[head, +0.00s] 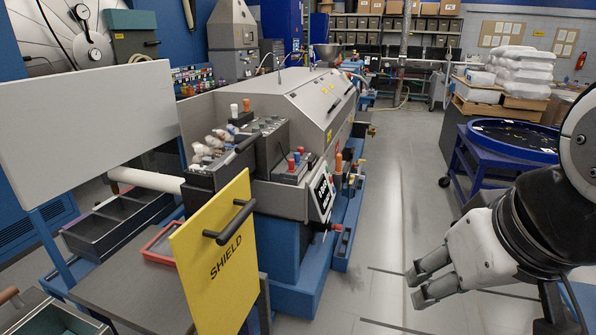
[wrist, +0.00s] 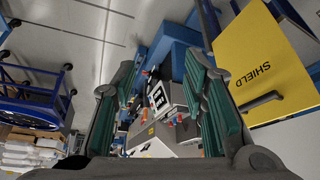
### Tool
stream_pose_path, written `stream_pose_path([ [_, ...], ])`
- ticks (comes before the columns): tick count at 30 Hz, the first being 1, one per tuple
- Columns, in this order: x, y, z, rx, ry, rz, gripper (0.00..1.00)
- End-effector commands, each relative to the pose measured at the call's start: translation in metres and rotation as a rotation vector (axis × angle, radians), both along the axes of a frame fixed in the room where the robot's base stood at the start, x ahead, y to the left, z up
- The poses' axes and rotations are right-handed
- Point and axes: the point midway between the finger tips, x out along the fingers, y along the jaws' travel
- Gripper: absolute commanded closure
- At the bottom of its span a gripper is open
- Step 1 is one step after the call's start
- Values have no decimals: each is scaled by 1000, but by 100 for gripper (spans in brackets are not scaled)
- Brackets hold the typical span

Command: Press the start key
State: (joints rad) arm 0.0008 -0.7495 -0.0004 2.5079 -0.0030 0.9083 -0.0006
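The machine's control panel (head: 323,193) is a small tilted face with a dark display, on the near end of the long grey machine (head: 310,105). It also shows, turned, between my fingers in the wrist view (wrist: 158,98). Which key is the start key is too small to tell. Red and blue knobs (head: 296,160) stand on a box beside the panel. My gripper (head: 414,286) is open and empty, in the air over the aisle, right of the panel and well apart from it. Its green-padded fingers frame the machine in the wrist view (wrist: 165,65).
A yellow SHIELD plate (head: 213,258) with a dark handle stands upright at the front, left of the panel. A blue cart (head: 490,155) with a round tray stands at right. A white board (head: 85,125) stands at left. The grey floor aisle (head: 400,190) is mostly clear.

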Motion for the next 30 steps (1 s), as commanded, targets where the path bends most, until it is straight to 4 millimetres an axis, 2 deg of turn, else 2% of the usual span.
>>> stream_pose_path([
  [1,0,0,0,0,0,0,60],
  [2,0,0,0,0,0,0,65],
  [6,0,0,0,0,0,0,97],
  [7,0,0,0,0,0,0,100],
  [30,0,0,0,0,0,0,100],
])
